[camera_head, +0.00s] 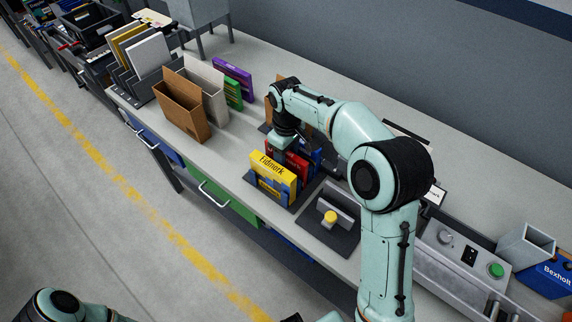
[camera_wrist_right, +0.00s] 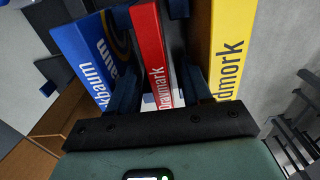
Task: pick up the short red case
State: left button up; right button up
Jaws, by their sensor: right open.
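The short red case (camera_wrist_right: 150,50), lettered "Draymark", stands between a blue case (camera_wrist_right: 85,55) and a yellow case (camera_wrist_right: 231,50) in the right wrist view. In the head view the red case (camera_head: 298,162) stands behind the yellow case (camera_head: 272,172) and is partly hidden by my right gripper (camera_head: 281,150). My right gripper is open, with one dark finger on each side of the red case. I cannot tell whether the fingers touch it. My left gripper is out of view; only part of that arm shows at the bottom left.
A brown box (camera_head: 183,112), a grey box (camera_head: 208,84), a green case (camera_head: 233,93) and a purple case (camera_head: 232,74) stand to the left on the bench. A grey tray with a yellow knob (camera_head: 330,217) is close on the right.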

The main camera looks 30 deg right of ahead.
notch_tip(320, 180, down, 4)
jog(key=shift+r, duration=0.1)
grip_shut()
jog(key=shift+w+r, duration=0.1)
jog(key=shift+r, duration=0.05)
